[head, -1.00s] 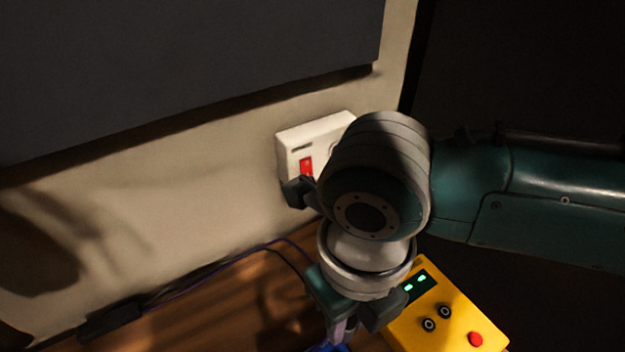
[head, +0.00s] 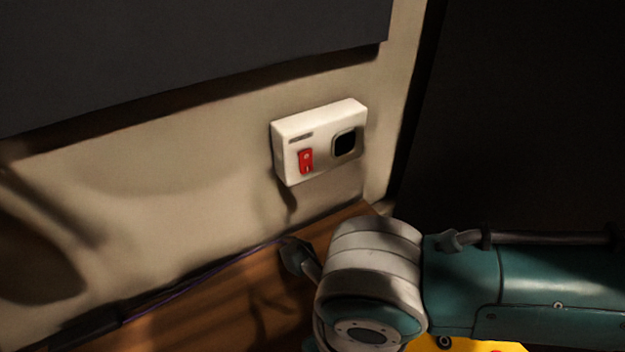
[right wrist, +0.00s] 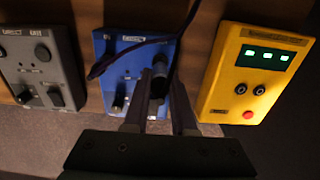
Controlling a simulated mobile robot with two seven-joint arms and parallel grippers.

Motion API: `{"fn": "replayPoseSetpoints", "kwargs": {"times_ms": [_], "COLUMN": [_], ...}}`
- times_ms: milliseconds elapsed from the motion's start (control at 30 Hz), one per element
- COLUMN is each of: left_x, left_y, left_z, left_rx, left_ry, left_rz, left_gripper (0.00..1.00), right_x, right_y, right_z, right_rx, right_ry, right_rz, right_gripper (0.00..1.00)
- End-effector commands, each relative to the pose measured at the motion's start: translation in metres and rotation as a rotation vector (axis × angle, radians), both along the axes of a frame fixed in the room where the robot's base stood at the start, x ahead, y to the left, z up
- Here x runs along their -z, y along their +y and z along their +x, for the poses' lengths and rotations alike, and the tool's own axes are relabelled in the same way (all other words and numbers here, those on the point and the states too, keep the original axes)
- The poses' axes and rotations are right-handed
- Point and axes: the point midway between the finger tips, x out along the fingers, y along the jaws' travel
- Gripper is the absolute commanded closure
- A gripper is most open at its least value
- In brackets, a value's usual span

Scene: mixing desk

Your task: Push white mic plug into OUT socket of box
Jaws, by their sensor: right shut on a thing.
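My right gripper (right wrist: 161,92) is shut on a dark-looking plug (right wrist: 158,72) in the right wrist view. The plug stands between the fingers, over the blue box (right wrist: 108,48). I cannot make out white on the plug in this dim light. The gripper and fingers hide the lower right of the blue box, and I cannot pick out the OUT socket or tell whether the plug touches the box. In the head view the right wrist is at the bottom edge and its fingers are out of frame. My left gripper is not in view.
A grey box (right wrist: 42,72) stands left of the blue one. A yellow box (right wrist: 250,76) with green displays and a red button stands to the right. A dark cable (right wrist: 128,47) loops over the blue box. A white wall box (head: 316,124) has a red switch.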

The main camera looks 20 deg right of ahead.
Motion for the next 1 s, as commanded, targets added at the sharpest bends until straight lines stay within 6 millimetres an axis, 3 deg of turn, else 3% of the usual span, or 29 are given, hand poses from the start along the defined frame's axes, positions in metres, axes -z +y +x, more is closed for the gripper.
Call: {"fn": "replayPoseSetpoints", "kwargs": {"times_ms": [267, 1000], "left_x": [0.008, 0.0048], "left_y": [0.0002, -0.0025], "left_z": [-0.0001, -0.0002], "left_rx": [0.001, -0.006], "left_ry": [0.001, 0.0], "left_rz": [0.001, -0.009], "left_gripper": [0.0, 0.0], "right_x": [0.0103, 0.0089], "right_y": [-0.0002, -0.0001], "right_z": [0.0, 0.0], "right_rx": [0.003, 0.003], "right_ry": [0.0, 0.0], "right_rz": [-0.001, 0.0], "right_gripper": [1.0, 1.0]}}
